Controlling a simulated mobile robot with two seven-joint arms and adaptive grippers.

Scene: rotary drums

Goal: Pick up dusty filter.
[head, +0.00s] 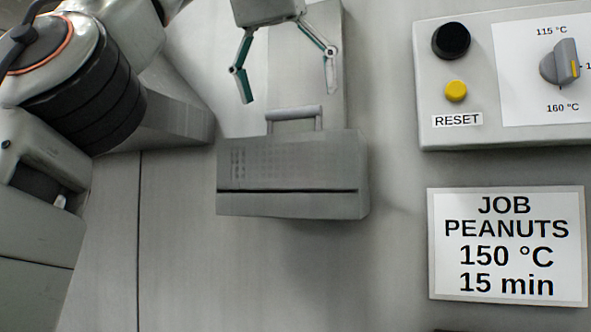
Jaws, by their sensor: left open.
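A grey box-shaped filter unit (292,178) with a small perforated patch and a dark slot sits in the middle of the head view. A bar handle (295,113) stands at its upper edge. I cannot tell from its surface how dusty it is. My left gripper (289,92) is open and empty above the handle in the picture, its two fingers apart and pointing down toward it. The fingertips appear clear of the handle. My right gripper is not in view.
A control panel (470,100) at the upper right has a black knob (451,40), a yellow reset button (456,91) and a temperature dial (560,63). Below it is a job sign (508,245) reading peanuts, 150 °C, 15 min. The grey surface below the filter unit is bare.

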